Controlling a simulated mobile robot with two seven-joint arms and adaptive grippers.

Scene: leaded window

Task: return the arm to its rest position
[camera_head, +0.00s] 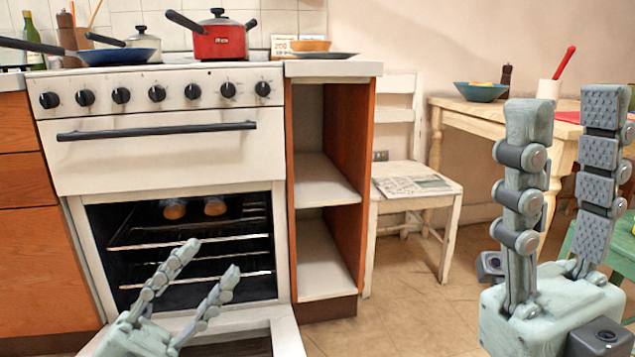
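My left gripper (208,263) is at the lower left, in front of the open oven (190,252). Its two fingers are spread apart with nothing between them. My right gripper (567,112) is large and close at the right edge, pointing up. Its fingers are parallel and wide apart, and it is empty. The rest of both arms is out of view.
The oven door (288,336) hangs open below the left gripper. Two brown rounded items (175,210) sit on the upper oven rack. A red pot (220,40) and a blue pan (115,56) stand on the stove. A white chair (450,190) stands right of the shelves.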

